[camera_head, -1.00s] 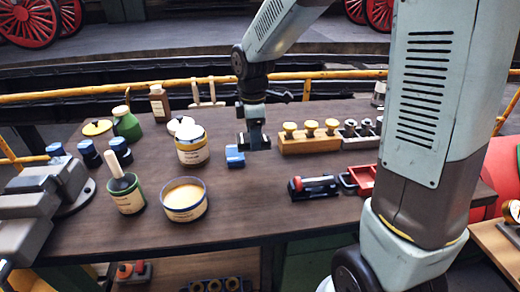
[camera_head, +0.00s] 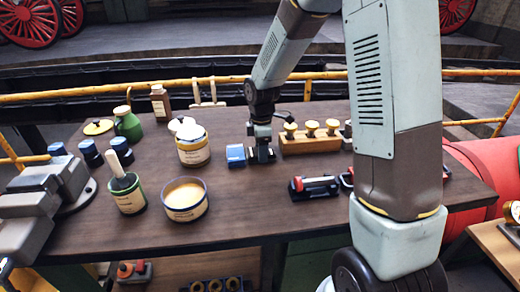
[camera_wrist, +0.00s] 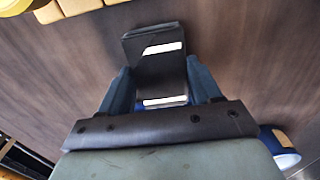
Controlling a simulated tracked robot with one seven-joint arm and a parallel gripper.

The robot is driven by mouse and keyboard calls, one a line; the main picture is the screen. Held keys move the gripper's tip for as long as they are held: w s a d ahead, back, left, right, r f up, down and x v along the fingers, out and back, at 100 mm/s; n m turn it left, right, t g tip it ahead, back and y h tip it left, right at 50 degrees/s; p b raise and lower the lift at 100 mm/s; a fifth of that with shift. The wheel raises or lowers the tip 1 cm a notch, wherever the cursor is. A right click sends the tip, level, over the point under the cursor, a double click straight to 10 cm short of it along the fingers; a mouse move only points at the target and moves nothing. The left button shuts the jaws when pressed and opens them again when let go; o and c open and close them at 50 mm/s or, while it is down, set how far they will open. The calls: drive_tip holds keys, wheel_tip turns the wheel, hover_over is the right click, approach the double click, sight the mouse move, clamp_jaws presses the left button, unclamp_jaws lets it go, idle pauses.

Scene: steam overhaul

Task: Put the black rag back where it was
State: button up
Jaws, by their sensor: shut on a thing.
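My gripper (camera_head: 262,154) is low over the middle of the dark wooden bench, just right of a small blue block (camera_head: 236,155). In the wrist view its fingers (camera_wrist: 160,88) are shut on a dark, folded-looking piece with white bands, which I take to be the black rag (camera_wrist: 150,75). In the head view, the gripper and the dark piece cannot be told apart clearly. Whether the rag touches the bench top cannot be told.
A wooden rack with yellow knobs (camera_head: 310,144) stands just right of the gripper. A white-lidded tin (camera_head: 193,150), an open tin (camera_head: 185,213) and a brush pot (camera_head: 128,200) stand left. A red-and-black tool (camera_head: 314,187) lies right. The bench's front middle is clear.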

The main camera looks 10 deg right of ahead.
drive_tip(key=o, duration=0.9)
drive_tip(key=shift+f, duration=0.1)
drive_tip(key=shift+o, duration=0.2)
wheel_tip(320, 180, up, 12)
drive_tip(key=s+d+r+m+t, duration=0.3)
drive_tip(key=s+d+r+m, duration=0.55)
drive_tip(key=s+r, duration=0.3)
drive_tip(key=s+d+r+m+t, duration=0.2)
drive_tip(key=s+d+m, duration=0.2)
drive_tip(key=s+m, duration=0.5)
drive_tip(key=s, duration=0.5)
drive_tip(key=shift+d+t, duration=0.15)
drive_tip(key=shift+t, duration=0.15)
drive_tip(key=shift+s+m, duration=0.1)
drive_tip(key=shift+m, duration=0.15)
